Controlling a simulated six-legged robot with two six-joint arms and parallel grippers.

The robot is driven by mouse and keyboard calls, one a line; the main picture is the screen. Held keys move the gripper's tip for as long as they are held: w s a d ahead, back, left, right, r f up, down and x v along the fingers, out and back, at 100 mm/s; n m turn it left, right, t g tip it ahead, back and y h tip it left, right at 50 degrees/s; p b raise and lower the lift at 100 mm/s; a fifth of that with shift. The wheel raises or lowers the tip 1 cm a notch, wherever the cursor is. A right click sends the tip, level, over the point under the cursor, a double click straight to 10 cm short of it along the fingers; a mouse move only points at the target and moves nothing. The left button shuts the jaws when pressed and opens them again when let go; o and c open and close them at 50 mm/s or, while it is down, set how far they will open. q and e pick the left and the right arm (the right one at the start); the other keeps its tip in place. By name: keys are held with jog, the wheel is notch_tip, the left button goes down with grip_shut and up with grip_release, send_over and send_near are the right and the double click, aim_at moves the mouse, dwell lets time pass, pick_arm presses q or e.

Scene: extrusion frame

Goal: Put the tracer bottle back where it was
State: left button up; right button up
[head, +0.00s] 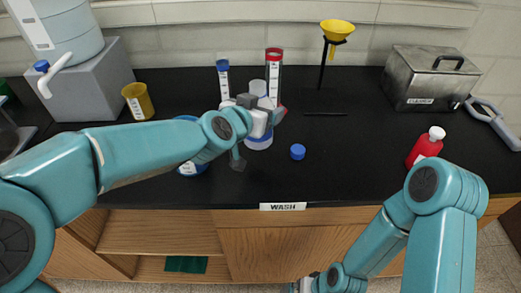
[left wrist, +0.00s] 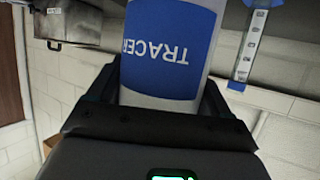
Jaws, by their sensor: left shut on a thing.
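The tracer bottle (left wrist: 170,50) is white with a blue label reading TRACER, upside down in the left wrist view. It sits between the fingers of my left gripper (left wrist: 160,105), which is shut on it. In the head view, the bottle (head: 258,143) shows below my left gripper (head: 260,119), its middle hidden by the gripper. It looks upright over the black counter; I cannot tell whether its base touches the surface. My right gripper (head: 305,286) is at the bottom edge of the head view, below the counter front, mostly cut off.
The black counter (head: 345,175) has a blue cap (head: 298,152), a red bottle (head: 425,147), a yellow cup (head: 138,101), and a steel box (head: 430,78). Tall tubes (head: 273,72) and a funnel stand (head: 337,34) are behind. A WASH label (head: 283,206) marks the front edge.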

pick_arm(q)
notch_tip(320, 180, down, 3)
jog(key=shift+s+r+b, duration=0.1)
jog(key=shift+s+b, duration=0.05)
jog(key=shift+b, duration=0.35)
jog(key=shift+f+b, duration=1.1)
jog(key=shift+f, duration=1.1)
pick_arm(e)
jog(key=shift+f, duration=2.25)
